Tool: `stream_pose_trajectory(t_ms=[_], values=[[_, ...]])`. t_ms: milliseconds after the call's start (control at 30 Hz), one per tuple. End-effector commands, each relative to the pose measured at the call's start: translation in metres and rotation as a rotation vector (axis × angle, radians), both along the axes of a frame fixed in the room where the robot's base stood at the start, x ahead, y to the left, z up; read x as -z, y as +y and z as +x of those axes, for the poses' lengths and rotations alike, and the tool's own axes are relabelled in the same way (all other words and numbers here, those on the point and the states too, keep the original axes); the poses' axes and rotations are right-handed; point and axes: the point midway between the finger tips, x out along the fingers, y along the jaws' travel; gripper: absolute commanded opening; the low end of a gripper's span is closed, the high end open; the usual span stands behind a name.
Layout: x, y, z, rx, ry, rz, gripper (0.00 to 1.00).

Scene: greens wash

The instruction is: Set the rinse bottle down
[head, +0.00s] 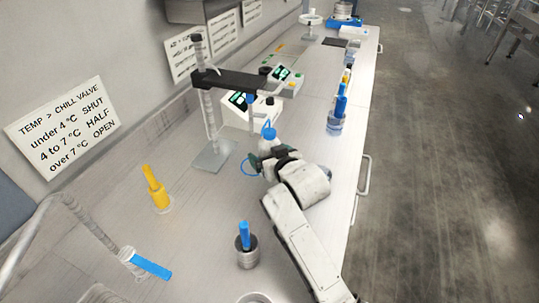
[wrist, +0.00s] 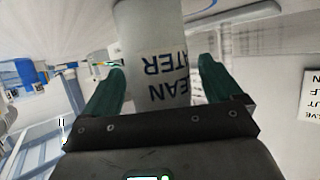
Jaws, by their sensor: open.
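The rinse bottle (head: 268,142) is white with a blue cap and a bent blue tube. It stands upright on the bench beside the stand, partly hidden behind my gripper (head: 262,162) in the head view. In the wrist view the bottle (wrist: 150,45) has a printed label, seen upside down, ending in "EAN" and "ATER". The two green fingers of my gripper (wrist: 158,92) are spread on either side of the bottle, with a visible gap by the right finger. Whether the bottle's base touches the bench is hidden.
A stand with a grey base plate (head: 211,157) is left of the bottle, with a lit instrument (head: 262,110) behind. A yellow-handled item (head: 156,188) and a blue-handled item in a metal cup (head: 246,255) are nearer. A blue tap lever (head: 150,265) is front left.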

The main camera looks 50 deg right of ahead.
Motion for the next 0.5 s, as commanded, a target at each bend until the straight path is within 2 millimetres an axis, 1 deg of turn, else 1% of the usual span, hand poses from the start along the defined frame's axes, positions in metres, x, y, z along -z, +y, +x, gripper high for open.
stream_pose_trajectory(t_ms=[133, 500], values=[[0.0, 0.0001, -0.0002, 0.0, 0.0, 0.0, 0.91], [0.0, 0.0003, -0.0004, 0.0, 0.0, 0.0, 0.56]])
